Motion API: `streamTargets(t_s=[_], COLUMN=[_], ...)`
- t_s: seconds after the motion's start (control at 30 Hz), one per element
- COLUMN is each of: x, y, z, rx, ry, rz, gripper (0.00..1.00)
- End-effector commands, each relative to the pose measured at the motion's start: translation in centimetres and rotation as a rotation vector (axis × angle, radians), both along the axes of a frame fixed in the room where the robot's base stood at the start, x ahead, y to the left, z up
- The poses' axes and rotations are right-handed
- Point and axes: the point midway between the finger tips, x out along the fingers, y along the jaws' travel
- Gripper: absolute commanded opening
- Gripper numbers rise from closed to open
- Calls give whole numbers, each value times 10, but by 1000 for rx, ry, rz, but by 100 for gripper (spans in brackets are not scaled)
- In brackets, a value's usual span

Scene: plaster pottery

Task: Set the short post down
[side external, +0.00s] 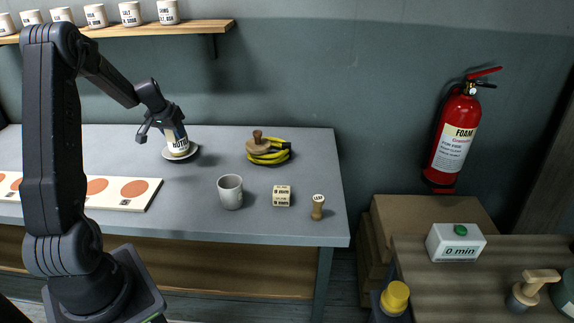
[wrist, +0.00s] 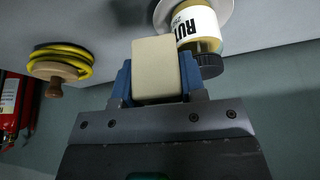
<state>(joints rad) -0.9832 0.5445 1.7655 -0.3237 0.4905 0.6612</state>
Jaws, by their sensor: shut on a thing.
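The short post, a plain cream block (wrist: 155,68), is clamped between the blue fingers of my gripper (wrist: 155,82) in the wrist view. In the side external view my gripper (side external: 171,118) is above the back left of the grey table, close to a labelled jar (side external: 181,144) on a white saucer (side external: 192,157). The post is hard to make out there against the jar. In the wrist view the jar (wrist: 196,25), with a dark lid, is just beyond the post. I cannot tell whether they touch.
A yellow coil (side external: 270,158) with a wooden knobbed piece (side external: 258,145) lies right of the jar. A grey mug (side external: 230,192), a lettered cube (side external: 281,196) and a small stamp (side external: 318,207) stand nearer the front. A board with orange discs (side external: 147,197) lies front left. The table between is clear.

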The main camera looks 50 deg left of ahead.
Motion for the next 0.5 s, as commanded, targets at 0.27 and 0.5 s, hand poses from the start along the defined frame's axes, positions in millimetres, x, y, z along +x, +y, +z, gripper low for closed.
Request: streamTargets(t_s=[0.27,0.5], x=[1,42], y=[1,-21], z=[49,47], rx=[7,-1], ry=[-3,3], rz=[1,-134], gripper=[12,12])
